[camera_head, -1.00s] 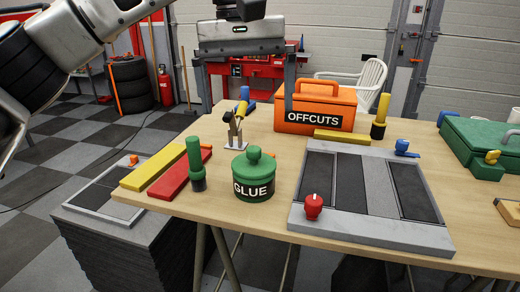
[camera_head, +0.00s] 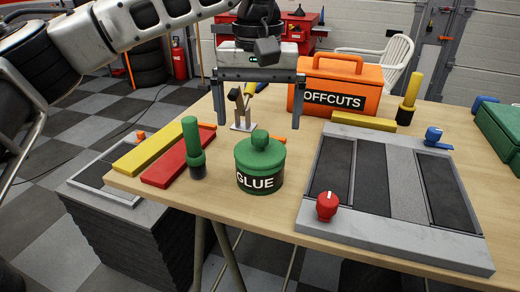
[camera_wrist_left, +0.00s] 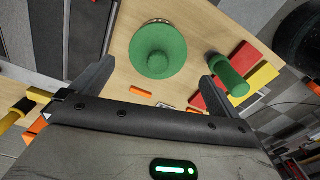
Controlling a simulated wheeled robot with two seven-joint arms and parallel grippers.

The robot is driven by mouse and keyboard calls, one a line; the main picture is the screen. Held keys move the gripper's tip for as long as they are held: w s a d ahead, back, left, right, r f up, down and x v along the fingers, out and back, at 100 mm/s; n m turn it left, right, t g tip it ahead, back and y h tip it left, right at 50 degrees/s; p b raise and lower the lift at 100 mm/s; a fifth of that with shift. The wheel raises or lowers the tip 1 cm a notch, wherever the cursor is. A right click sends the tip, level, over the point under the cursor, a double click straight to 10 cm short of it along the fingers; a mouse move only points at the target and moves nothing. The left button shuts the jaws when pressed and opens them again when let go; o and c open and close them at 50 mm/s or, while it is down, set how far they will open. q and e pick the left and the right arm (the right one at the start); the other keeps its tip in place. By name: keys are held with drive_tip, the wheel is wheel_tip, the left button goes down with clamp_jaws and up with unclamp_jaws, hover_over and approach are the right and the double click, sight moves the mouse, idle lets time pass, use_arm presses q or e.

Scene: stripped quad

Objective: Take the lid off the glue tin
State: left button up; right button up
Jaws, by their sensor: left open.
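The green glue tin (camera_head: 259,184), with a black GLUE label, stands upright near the table's front edge. Its round green lid (camera_head: 260,150) with a knob sits on top. The lid also shows from above in the left wrist view (camera_wrist_left: 157,52). My left gripper (camera_head: 258,122) is open and empty, fingers pointing down, above and behind the tin and apart from it. In the left wrist view the lid shows beyond the open fingertips (camera_wrist_left: 160,66). My right gripper is in neither current view.
A green-handled tool (camera_head: 193,148) stands upright left of the tin, beside red (camera_head: 178,165) and yellow (camera_head: 150,150) bars. A metal stand (camera_head: 242,120) is behind the tin. An orange OFFCUTS box (camera_head: 336,85) is further back. A grey panel (camera_head: 300,215) with a red knob (camera_head: 327,206) lies right.

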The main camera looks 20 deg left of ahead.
sight(260, 133)
use_arm(q)
wheel_tip(260, 133, down, 5)
drive_tip(key=shift+w+d+f, duration=0.1)
drive_tip(key=shift+c, duration=0.3)
drive_tip(key=c, duration=0.8)
